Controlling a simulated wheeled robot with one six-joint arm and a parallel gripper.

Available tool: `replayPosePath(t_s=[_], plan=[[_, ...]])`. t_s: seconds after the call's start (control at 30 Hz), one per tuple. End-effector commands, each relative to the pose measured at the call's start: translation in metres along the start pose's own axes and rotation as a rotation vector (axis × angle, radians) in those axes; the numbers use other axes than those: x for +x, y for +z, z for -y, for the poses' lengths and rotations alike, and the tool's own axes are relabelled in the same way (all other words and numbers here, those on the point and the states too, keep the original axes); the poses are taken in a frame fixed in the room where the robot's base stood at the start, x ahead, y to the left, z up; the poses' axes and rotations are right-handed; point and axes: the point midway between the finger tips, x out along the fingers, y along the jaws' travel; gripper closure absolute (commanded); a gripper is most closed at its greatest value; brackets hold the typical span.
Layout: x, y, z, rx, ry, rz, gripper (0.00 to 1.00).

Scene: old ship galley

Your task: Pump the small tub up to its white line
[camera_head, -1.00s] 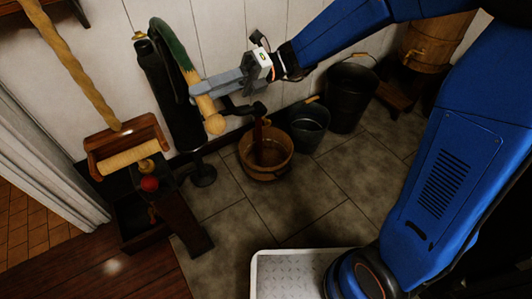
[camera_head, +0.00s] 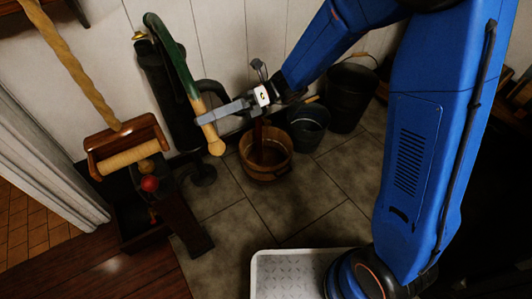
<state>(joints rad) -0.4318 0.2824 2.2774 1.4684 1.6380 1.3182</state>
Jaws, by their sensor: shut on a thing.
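The pump (camera_head: 165,95) is a dark upright cylinder against the white plank wall. Its curved green lever (camera_head: 172,45) ends in a pale wooden grip (camera_head: 214,140) that points down. My gripper (camera_head: 205,112) is shut on this grip, with its fingers across it above the knob. The small wooden tub (camera_head: 267,173) stands on the floor right of the pump. A reddish-brown column, perhaps water from the spout, drops into it. I cannot make out the white line or the exact level inside the tub.
Two dark buckets, a smaller one (camera_head: 308,130) and a larger one (camera_head: 350,95), stand right of the tub. A wooden roller frame (camera_head: 125,150) and a red ball (camera_head: 149,183) are at left. The tiled floor (camera_head: 300,210) in front of the tub is clear.

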Motion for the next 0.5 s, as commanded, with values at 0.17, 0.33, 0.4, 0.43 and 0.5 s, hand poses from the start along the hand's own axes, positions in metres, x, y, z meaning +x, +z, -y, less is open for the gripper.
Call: replayPosePath(t_s=[0.17, 0.33, 0.4, 0.43, 0.5], plan=[[-0.001, -0.010, 0.031, -0.103, -0.005, 0.003, 1.00], [-0.001, -0.018, 0.050, -0.177, -0.006, 0.003, 1.00], [-0.001, -0.019, 0.052, -0.190, -0.005, 0.003, 1.00], [-0.001, -0.019, 0.052, -0.193, -0.005, 0.003, 1.00], [-0.001, -0.019, 0.052, -0.194, -0.005, 0.003, 1.00]])
